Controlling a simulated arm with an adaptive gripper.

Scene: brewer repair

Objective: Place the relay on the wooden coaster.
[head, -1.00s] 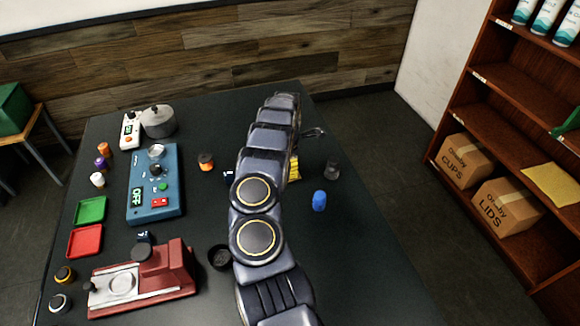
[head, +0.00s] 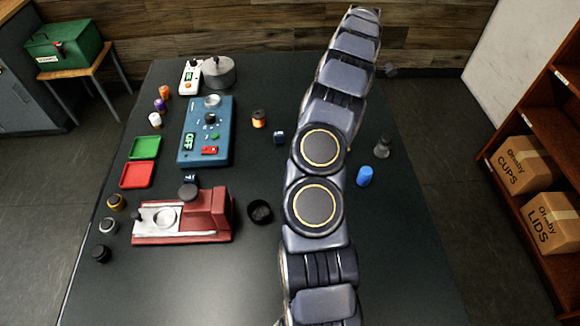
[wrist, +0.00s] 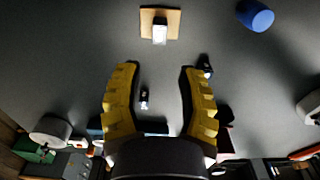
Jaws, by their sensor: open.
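The wooden coaster (wrist: 173,17) is a small tan square at the top of the wrist view. A small block with a dark top and a bright pale face, which looks like the relay (wrist: 160,34), is on it and overhangs its near edge in the picture. My gripper (wrist: 160,70) is open, its two yellow fingers wide apart with nothing held between them. The block lies beyond the fingertips, apart from them. In the head view my arm hides the coaster, and my gripper is out of sight.
A blue piece (head: 365,176) and a dark grey piece (head: 382,147) stand right of my arm. A small dark-blue block (head: 279,137) is left of it. A red machine (head: 205,218), blue tester (head: 207,132) and trays (head: 137,175) fill the left side. The front table is clear.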

